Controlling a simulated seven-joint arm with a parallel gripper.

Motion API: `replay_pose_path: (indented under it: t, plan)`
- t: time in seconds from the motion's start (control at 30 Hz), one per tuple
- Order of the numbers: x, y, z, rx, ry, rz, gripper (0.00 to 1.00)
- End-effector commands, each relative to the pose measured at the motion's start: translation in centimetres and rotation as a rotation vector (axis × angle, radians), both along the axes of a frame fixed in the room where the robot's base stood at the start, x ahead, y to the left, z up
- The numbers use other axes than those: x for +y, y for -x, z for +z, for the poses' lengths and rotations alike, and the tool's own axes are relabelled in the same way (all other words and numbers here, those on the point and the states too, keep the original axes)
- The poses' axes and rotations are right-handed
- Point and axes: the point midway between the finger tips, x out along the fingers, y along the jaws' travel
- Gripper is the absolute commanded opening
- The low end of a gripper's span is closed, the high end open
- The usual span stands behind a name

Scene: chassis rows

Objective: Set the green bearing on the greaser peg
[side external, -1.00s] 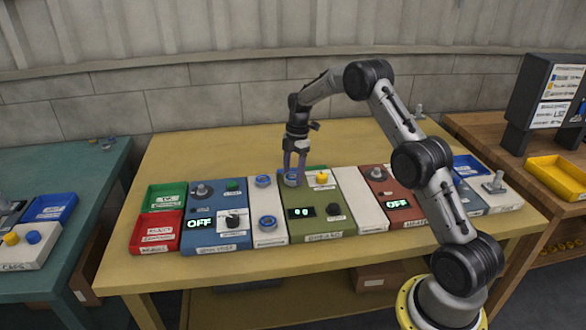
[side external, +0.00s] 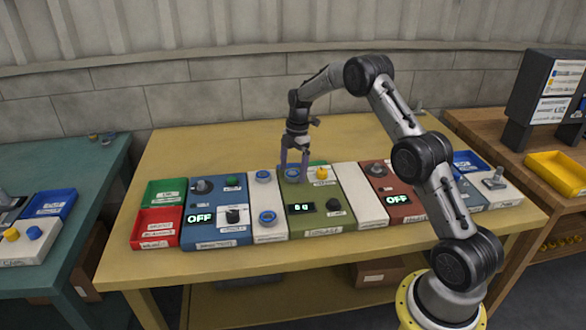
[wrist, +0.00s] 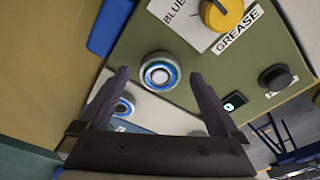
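A round bearing with blue and green rings (wrist: 160,72) sits at the upper left of the green greaser panel (wrist: 232,75). It also shows in the side view (side external: 292,173), upright between my fingers; the peg under it is hidden. My gripper (side external: 293,175) is open, pointing down, with its fingertips at either side of the bearing. In the wrist view the gripper (wrist: 159,75) shows a gap between each finger and the bearing. The panel also shows in the side view (side external: 318,220), with a yellow knob (side external: 322,173), a black knob (side external: 334,205) and a lit display (side external: 301,208).
Two more bearings sit on the white panel to the left, one at the back (side external: 263,177) and one nearer (side external: 267,217). A blue panel (side external: 215,232), a green tray (side external: 165,193) and a red tray (side external: 157,228) lie further left. A red panel (side external: 405,214) is to the right.

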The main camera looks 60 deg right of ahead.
Motion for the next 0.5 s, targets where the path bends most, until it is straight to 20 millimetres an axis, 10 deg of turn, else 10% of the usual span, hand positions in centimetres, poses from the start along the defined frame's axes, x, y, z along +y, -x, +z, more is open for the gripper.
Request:
replay_pose_path:
  t: [0.5]
  plan:
    - [-0.5, 0.0, 4.2, -0.004, 0.002, 0.0, 0.98]
